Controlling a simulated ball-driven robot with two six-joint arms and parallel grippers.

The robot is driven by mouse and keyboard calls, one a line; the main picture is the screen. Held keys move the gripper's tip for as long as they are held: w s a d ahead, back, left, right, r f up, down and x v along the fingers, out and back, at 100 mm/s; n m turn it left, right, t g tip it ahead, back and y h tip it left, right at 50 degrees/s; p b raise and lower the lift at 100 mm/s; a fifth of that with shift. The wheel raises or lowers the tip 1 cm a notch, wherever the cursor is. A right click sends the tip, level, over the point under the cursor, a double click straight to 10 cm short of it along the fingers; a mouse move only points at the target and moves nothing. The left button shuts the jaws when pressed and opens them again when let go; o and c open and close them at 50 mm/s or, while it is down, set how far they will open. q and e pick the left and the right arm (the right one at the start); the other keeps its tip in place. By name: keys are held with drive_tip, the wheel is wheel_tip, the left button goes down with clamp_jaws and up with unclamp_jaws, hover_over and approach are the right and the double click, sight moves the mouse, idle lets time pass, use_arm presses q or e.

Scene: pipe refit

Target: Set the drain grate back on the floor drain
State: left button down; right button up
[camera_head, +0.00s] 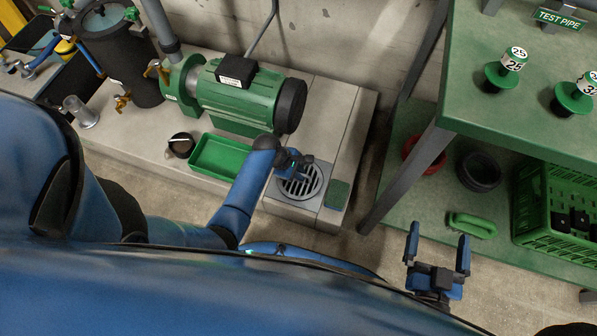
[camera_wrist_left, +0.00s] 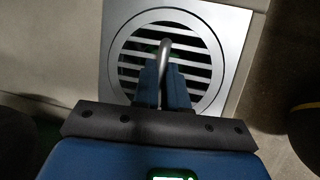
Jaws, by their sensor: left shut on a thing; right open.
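The drain grate (camera_head: 303,184) is a round, grey slatted disc, and it also shows in the left wrist view (camera_wrist_left: 135,59). It lies within the outline of the square metal drain frame (camera_head: 325,177), whose flat rim shows in the left wrist view (camera_wrist_left: 232,30). I cannot tell whether the grate is fully seated or slightly above the frame. My left gripper (camera_head: 297,161) is over the grate, shut on its curved grey handle (camera_wrist_left: 164,48). The fingers hide part of the slats. My right gripper (camera_head: 438,240) is open and empty, right of the drain.
A green pump (camera_head: 240,95) stands on the concrete plinth behind the drain, with a green tray (camera_head: 222,156) to the left. A dark green pad (camera_head: 338,194) lies just right of the drain. A green bench (camera_head: 470,100) and its leg (camera_head: 408,175) stand at the right.

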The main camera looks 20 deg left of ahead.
use_arm(q)
drive_tip(key=shift+f+b, duration=0.3)
drive_tip(key=shift+f, duration=0.2)
drive_tip(key=c, duration=1.4)
unclamp_jaws()
drive_tip(key=shift+c, duration=0.2)
drive_tip(key=p+v, duration=1.1)
drive_tip(key=p, duration=0.1)
drive_tip(key=shift+f, duration=0.1)
